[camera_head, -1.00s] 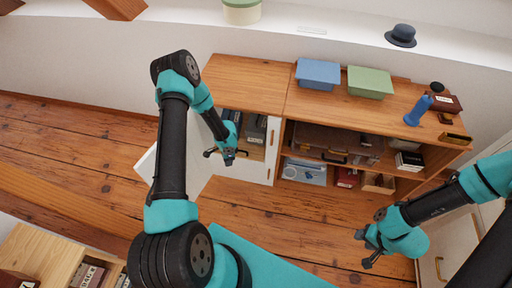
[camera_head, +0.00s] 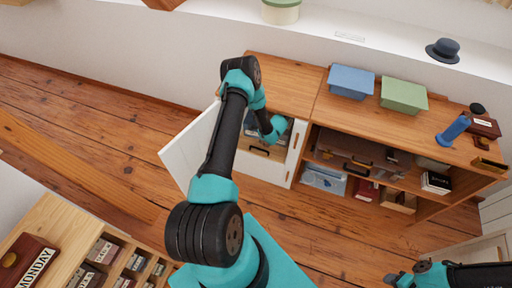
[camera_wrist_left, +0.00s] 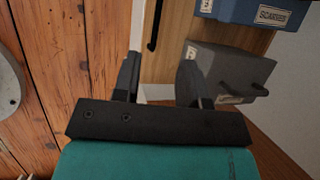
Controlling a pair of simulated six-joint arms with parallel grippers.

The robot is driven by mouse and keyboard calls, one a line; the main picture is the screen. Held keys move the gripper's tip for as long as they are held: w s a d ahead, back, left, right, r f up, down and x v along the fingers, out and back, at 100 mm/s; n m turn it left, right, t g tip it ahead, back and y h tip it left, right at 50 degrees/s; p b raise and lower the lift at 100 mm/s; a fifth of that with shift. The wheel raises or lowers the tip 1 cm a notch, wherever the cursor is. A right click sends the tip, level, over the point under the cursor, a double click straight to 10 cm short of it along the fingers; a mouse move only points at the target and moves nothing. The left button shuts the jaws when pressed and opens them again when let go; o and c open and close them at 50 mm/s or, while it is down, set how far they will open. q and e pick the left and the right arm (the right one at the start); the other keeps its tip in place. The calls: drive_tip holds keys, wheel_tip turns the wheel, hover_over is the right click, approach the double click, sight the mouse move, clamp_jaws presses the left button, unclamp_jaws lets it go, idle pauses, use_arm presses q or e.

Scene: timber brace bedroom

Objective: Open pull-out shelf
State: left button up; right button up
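A wooden pull-out shelf front (camera_head: 272,154) with a dark handle shows inside the open left compartment of the low cabinet (camera_head: 276,80). In the left wrist view its tan panel (camera_wrist_left: 172,40) carries a black bar handle (camera_wrist_left: 154,28), ahead of the fingertips. My left gripper (camera_wrist_left: 160,80) is open, its fingers apart with nothing between them. In the head view my left gripper (camera_head: 273,135) reaches into that compartment, partly hiding the shelf. My right gripper (camera_head: 398,279) is low at the right, apart from the cabinet; its fingers are too unclear to judge.
The white cabinet door (camera_head: 188,150) stands open left of my left arm. A grey box (camera_wrist_left: 225,72) and a blue SCARVES box (camera_wrist_left: 255,12) sit close to the left gripper. A blue bin (camera_head: 351,82) and green bin (camera_head: 404,95) stand on the cabinet top.

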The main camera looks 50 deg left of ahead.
use_arm(q)
drive_tip(key=x, duration=1.7)
clamp_jaws()
